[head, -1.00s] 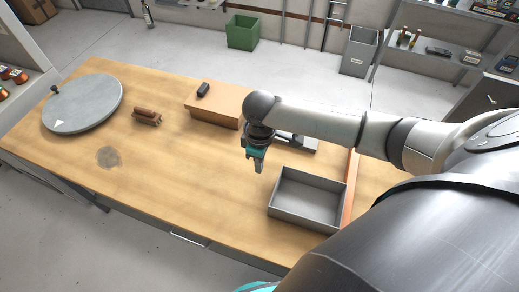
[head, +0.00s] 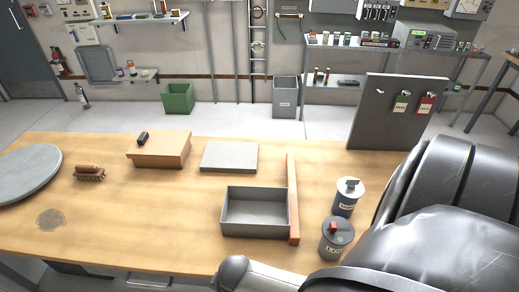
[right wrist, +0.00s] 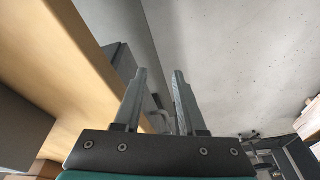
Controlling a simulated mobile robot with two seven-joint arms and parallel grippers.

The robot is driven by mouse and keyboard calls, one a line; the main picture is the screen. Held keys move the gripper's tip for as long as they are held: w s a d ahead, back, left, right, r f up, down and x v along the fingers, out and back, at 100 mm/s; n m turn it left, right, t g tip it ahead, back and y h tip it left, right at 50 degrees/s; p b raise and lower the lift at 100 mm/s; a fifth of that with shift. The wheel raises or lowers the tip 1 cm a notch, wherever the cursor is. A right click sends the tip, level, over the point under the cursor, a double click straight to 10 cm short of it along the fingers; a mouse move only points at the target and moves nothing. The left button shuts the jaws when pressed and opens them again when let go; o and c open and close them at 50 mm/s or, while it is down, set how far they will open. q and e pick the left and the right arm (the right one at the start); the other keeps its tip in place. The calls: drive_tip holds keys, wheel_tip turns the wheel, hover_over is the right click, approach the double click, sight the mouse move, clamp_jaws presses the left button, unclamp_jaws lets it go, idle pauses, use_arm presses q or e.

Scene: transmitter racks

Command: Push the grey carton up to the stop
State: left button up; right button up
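Two grey boxes are on the wooden table in the head view. An open-topped grey box (head: 239,229) stands with its right side close against an orange-brown bar (head: 293,205); I cannot tell whether they touch. A flat, closed light grey box (head: 230,157) lies behind it, with a gap of bare table between it and the bar. My right gripper (right wrist: 160,75) is open, with nothing between its fingers, in the right wrist view, beside the table edge and over floor. It is out of the head view. My left gripper is not in view.
A brown box (head: 160,150) with a small black object on top, a brush (head: 89,173) and a round grey disc (head: 25,172) are to the left. Two canisters (head: 346,196) (head: 336,238) and an upright grey panel (head: 385,125) stand right of the bar. The table's front left is mostly clear.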

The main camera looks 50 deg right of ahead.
drive_tip(key=s+d+f+m+b, duration=0.15)
drive_tip(key=s+f, duration=0.25)
drive_tip(key=f, duration=0.4)
drive_tip(key=s+d+f+b, duration=0.2)
drive_tip(key=s+f+b, duration=0.1)
drive_tip(key=f, duration=0.4)
use_arm(q)
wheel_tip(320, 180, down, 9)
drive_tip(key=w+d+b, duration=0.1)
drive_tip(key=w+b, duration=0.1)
drive_tip(key=b, duration=0.2)
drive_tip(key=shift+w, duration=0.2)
use_arm(e)
drive_tip(key=s+d+f+g+h, duration=0.1)
drive_tip(key=s+f, duration=1.1)
drive_tip(key=s, duration=0.4)
drive_tip(key=shift+s+d+f+g, duration=0.15)
drive_tip(key=shift+s+f+g, duration=0.1)
drive_tip(key=shift+g, duration=0.05)
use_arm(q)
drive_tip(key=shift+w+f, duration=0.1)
